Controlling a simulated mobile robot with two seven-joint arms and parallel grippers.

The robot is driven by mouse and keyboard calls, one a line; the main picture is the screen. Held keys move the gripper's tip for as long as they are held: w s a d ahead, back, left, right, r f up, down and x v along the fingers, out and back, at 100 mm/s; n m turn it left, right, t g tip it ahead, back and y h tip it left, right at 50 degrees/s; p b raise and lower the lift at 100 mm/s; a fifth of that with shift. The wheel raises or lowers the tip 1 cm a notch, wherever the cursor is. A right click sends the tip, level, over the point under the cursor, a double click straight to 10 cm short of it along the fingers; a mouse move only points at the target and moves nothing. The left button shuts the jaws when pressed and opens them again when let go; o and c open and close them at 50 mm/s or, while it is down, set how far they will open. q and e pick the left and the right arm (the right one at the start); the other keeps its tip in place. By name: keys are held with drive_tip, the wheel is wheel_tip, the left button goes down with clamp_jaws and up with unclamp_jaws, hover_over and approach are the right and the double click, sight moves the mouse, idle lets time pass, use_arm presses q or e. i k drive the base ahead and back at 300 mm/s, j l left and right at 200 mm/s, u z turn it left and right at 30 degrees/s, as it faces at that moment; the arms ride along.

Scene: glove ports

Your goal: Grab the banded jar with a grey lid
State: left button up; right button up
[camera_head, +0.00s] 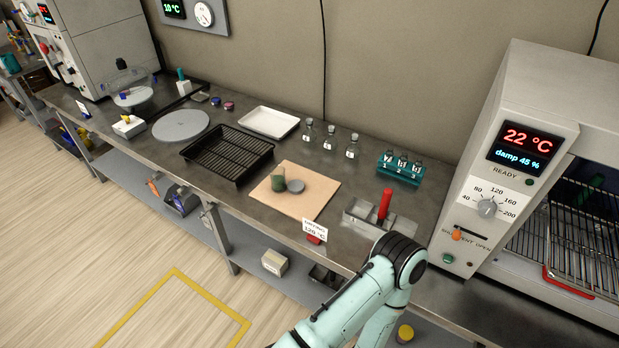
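I cannot make out a banded jar with a grey lid for certain. On the tan board (312,205) at the middle of the bench stands a small dark green cylinder (278,183). A flat grey round piece (295,187) lies right beside it. Any bands on the cylinder are too small to tell. A jar with a yellow top (404,334) shows low down, below the bench edge. One of my arms rises from the bottom, its bent joint in front of the bench's right part. Neither gripper is in view.
A black rack tray (228,154), a white tray (270,122) and a grey disc (181,125) sit left and behind. Several small bottles (330,137), a teal vial rack (401,168) and a metal holder with a red handle (385,203) stand right. An oven (515,150) bounds the right.

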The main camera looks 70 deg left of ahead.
sight(277, 173)
drive_tip(key=u, duration=2.8)
drive_tip(key=i+j, duration=0.15)
drive_tip(key=u, duration=0.05)
